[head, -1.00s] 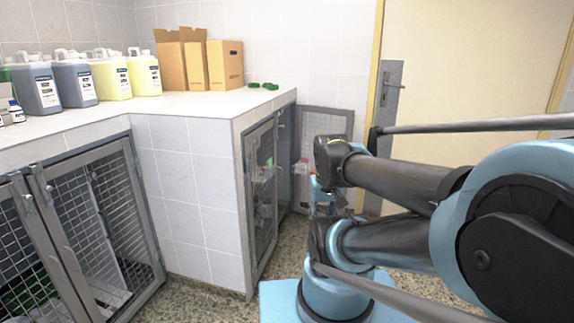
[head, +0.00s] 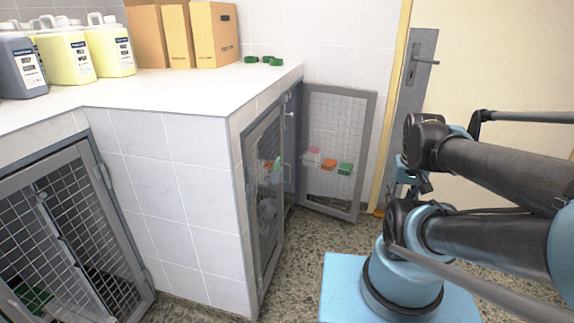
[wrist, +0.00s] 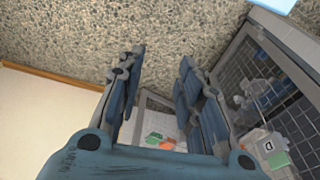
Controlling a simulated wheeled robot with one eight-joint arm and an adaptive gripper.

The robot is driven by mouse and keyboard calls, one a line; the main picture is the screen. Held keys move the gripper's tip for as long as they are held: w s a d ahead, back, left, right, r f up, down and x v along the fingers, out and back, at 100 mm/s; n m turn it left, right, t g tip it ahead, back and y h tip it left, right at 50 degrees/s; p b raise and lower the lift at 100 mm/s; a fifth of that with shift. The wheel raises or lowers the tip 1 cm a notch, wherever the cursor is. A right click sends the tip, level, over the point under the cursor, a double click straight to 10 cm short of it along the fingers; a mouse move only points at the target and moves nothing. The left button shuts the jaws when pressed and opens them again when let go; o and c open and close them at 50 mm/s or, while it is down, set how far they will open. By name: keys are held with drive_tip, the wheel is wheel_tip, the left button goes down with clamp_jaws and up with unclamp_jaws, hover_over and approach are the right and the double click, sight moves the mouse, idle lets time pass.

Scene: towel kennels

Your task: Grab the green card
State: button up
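A green card (head: 345,168) sits at the right end of a row on the open mesh door (head: 335,110), beside an orange card (head: 328,165) and a pink one (head: 312,156). A second set with green and orange (head: 268,165) shows on the kennel front left of it. In the wrist view my gripper (wrist: 162,60) is open and empty, its two fingers well apart. Beyond them, low between the fingers, are small green (wrist: 154,138) and orange (wrist: 167,145) pieces. Another green patch (wrist: 278,159) is at the lower right by white cards. My fingertips are not clear in the head view.
A white tiled counter (head: 150,92) carries jugs (head: 108,50), cardboard boxes (head: 212,35) and small green objects (head: 267,60). Mesh kennel doors (head: 70,230) line its front. A cream door (head: 500,60) stands at the right. Speckled floor (head: 300,255) is clear before the open mesh door.

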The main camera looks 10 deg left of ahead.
drive_tip(key=shift+w+a, duration=0.15)
drive_tip(key=shift+w, duration=0.3)
drive_tip(key=shift+o, duration=1.4)
drive_tip(key=o, duration=0.7)
drive_tip(key=shift+s+a+r+n, duration=0.1)
drive_tip(key=shift+a+r+n, duration=0.2)
drive_tip(key=shift+r, duration=0.5)
drive_tip(key=w+a+r+n+y, duration=0.1)
drive_tip(key=w+a+r+n, duration=0.7)
drive_tip(key=w+a+r, duration=0.5)
drive_tip(key=n+g, duration=0.2)
drive_tip(key=n, duration=0.6)
hover_over(277, 160)
drive_tip(key=shift+y, duration=0.4)
drive_tip(key=f, duration=1.1)
drive_tip(key=shift+w+d, duration=0.25)
drive_tip(key=shift+w, duration=0.1)
drive_tip(key=shift+s+a+f, duration=0.1)
drive_tip(key=shift+f, duration=1.5)
drive_tip(key=shift+s+a+f, duration=0.1)
drive_tip(key=shift+f, duration=1.45)
